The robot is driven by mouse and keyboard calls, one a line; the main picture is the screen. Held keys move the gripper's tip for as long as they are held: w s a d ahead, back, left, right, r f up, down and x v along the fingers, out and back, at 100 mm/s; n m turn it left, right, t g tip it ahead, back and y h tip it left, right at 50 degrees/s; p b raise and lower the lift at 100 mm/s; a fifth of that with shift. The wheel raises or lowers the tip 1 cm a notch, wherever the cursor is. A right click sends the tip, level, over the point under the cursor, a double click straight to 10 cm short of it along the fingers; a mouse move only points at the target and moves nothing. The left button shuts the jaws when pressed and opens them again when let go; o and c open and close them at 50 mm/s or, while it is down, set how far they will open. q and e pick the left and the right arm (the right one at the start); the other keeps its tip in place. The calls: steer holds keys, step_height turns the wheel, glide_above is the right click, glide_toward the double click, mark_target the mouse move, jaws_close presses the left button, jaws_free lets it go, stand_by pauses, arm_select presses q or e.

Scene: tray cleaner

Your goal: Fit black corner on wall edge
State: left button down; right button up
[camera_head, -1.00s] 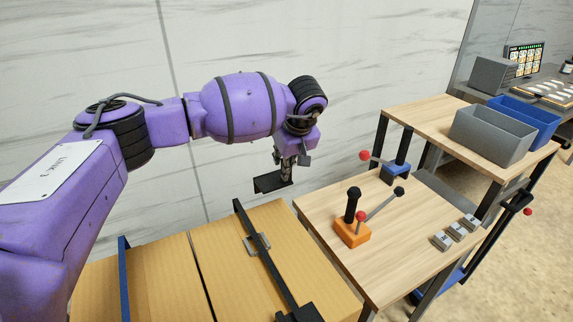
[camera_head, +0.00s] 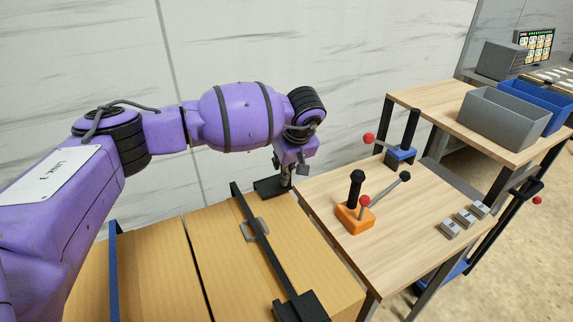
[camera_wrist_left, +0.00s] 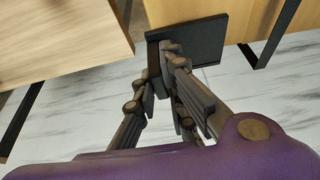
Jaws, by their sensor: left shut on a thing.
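The black corner (camera_head: 268,188) is a dark flat piece with a raised side. My left gripper (camera_head: 286,180) is shut on it, at the far edge of the tan board (camera_head: 215,230). In the left wrist view, the fingers (camera_wrist_left: 165,65) close on the raised side of the black corner (camera_wrist_left: 205,42). The piece overlaps the tan board's edge there; I cannot tell if it touches. A long black bar (camera_head: 262,240) stands along the board, with a black block (camera_head: 300,308) at its near end. I cannot tell which edge is the wall edge. My right gripper is out of view.
A wooden table (camera_head: 400,240) to the right carries an orange joystick base (camera_head: 353,217), a blue base with a lever (camera_head: 401,154) and several small grey blocks. A grey bin (camera_head: 500,122) and a blue bin (camera_head: 543,110) stand on the shelf behind. A blue strip (camera_head: 118,270) crosses the board's left.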

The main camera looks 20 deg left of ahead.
arm_select(q)
steer(key=shift+s+a+r+p, duration=0.2)
steer(key=shift+s+a+p, duration=0.1)
steer(key=shift+s+a, duration=0.3)
steer(key=shift+s+a+p, duration=0.3)
steer(key=shift+s+a, duration=0.4)
steer(key=shift+s, duration=0.05)
steer(key=shift+s+a+f, duration=0.1)
steer(key=shift+s+a, duration=0.55)
steer(key=shift+s, duration=0.1)
steer(key=shift+s+a+f+p, duration=0.1)
steer(key=shift+s+a+p, duration=0.75)
steer(key=shift+s+a, duration=0.65)
steer(key=shift+s+d+f, duration=0.1)
steer(key=shift+f, duration=0.35)
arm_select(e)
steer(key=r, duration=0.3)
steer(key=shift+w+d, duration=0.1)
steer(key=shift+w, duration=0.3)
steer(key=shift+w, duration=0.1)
arm_select(q)
steer(key=c, duration=1.8)
jaws_free()
steer(key=shift+o, duration=0.3)
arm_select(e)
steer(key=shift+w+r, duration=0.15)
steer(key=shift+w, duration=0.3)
